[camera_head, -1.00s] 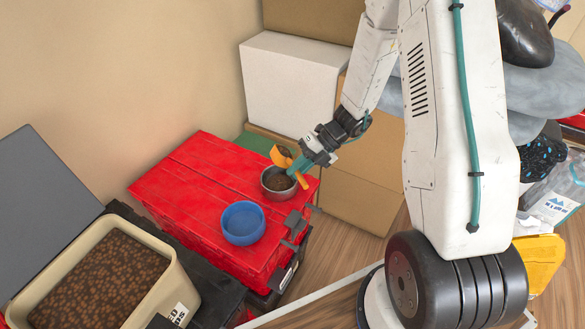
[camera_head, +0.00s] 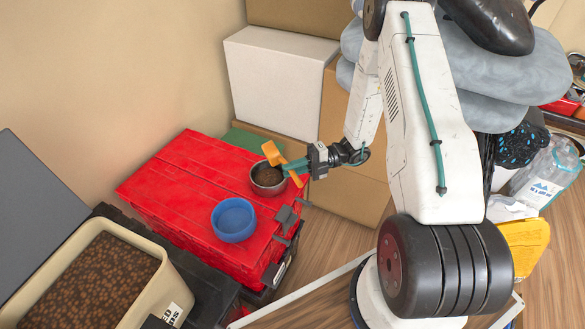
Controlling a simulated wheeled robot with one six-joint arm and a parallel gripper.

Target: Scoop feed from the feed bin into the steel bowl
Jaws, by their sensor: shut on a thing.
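The steel bowl (camera_head: 268,190) stands on the red tote lid at its far right part, with brown feed (camera_head: 268,176) in it. My gripper (camera_head: 292,168) is shut on the orange scoop (camera_head: 272,152) and holds it over the bowl's rim. The scoop is tilted, with its back turned to me, so I cannot see into it. Its handle end sticks out just below my gripper. The feed bin (camera_head: 178,290), a beige tub full of brown pellets, is at the lower left with its grey lid (camera_head: 35,205) standing open.
A blue bowl (camera_head: 234,220) sits on the red tote (camera_head: 165,185), close in front of the steel bowl. White and brown boxes (camera_head: 280,80) are stacked behind. Grey sacks and a yellow item (camera_head: 524,245) are at the right.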

